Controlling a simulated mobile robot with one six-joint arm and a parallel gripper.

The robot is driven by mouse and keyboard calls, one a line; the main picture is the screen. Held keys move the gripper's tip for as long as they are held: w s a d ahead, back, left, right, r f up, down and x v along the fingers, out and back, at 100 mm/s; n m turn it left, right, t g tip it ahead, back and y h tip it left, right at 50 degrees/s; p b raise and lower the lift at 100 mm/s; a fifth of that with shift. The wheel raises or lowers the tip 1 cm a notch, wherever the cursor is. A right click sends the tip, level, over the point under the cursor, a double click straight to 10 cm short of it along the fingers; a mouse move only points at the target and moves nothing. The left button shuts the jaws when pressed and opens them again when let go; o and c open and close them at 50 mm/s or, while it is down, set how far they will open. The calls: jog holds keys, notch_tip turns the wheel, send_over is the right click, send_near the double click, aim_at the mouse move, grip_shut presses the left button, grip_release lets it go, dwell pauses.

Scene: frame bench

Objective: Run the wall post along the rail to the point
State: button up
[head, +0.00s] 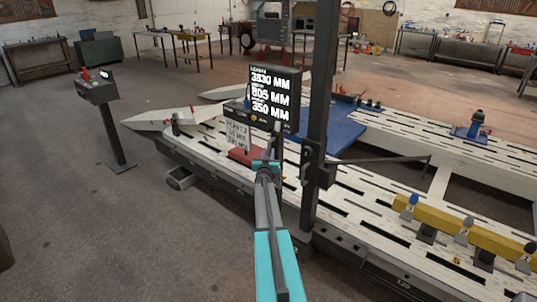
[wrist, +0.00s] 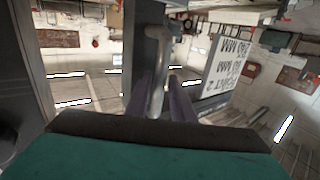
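The wall post (head: 322,100) is a tall dark upright at the near side of the white slotted bench (head: 350,212), with a side arm reaching right. A grey upright handle (head: 277,138) stands just left of it; it also fills the middle of the wrist view (wrist: 158,65). My gripper (head: 266,166) is at this handle. In the wrist view its two purple-grey fingers lie close on either side of the bar and look shut on it. The rail (head: 215,176) runs along the bench's near side. A display (head: 271,95) reads 3830 MM, 805 MM and 350 MM.
A yellow beam (head: 460,230) with clamps lies on the bench at right. A blue plate (head: 330,133) lies behind the post. A pedestal box (head: 97,90) stands at left. The floor at front left is clear.

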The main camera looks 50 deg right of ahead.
jog(key=b+v, duration=0.3)
jog(key=v, duration=1)
dwell(0.4)
jog(key=shift+s+a, duration=0.1)
dwell(0.4)
